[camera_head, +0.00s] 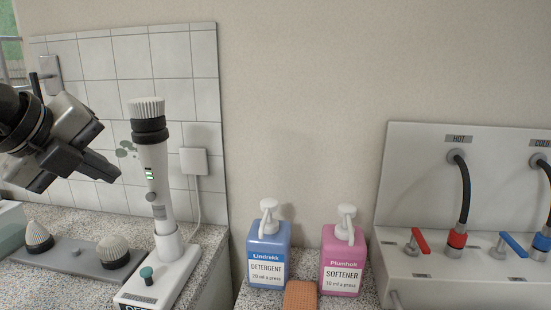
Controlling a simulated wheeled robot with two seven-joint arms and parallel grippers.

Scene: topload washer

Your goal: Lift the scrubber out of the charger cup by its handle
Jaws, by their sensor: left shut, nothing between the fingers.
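The scrubber (155,170) stands upright, leaning slightly, in the charger cup (169,245) at the left of the view. My left gripper (108,172) is shut and empty. It is left of the scrubber handle, with its fingertips pointing toward it and a small visible gap between. My right gripper is out of view.
A grey tray (72,256) with two spare brush heads (113,251) lies left of the charger. A blue detergent bottle (268,250), a pink softener bottle (343,258) and an orange sponge (300,296) are to the right. A wall socket (193,161) with a cord is behind the scrubber.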

